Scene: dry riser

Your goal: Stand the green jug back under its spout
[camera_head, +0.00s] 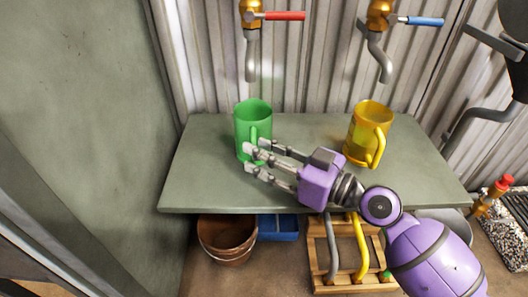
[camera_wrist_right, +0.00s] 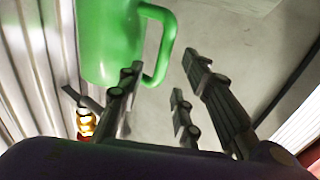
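The green jug (camera_head: 253,122) stands upright on the left part of the grey-green table, below the left spout (camera_head: 251,62) in the head view. Whether it is exactly under that spout in depth, I cannot tell. Its handle faces the front right. My right gripper (camera_head: 254,160) is in front of the jug at its handle side, fingers spread. In the right wrist view the jug (camera_wrist_right: 105,42) is at the top, and its handle (camera_wrist_right: 165,50) is near the gap between my open fingers (camera_wrist_right: 165,85), not clamped. My left gripper is not in view.
A yellow jug (camera_head: 364,130) stands on the table (camera_head: 215,185) below the right spout (camera_head: 378,58). The taps have red (camera_head: 284,16) and blue (camera_head: 425,21) levers. A brown bucket (camera_head: 226,240), a blue tray (camera_head: 279,228) and a wooden crate (camera_head: 345,285) are below the table.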

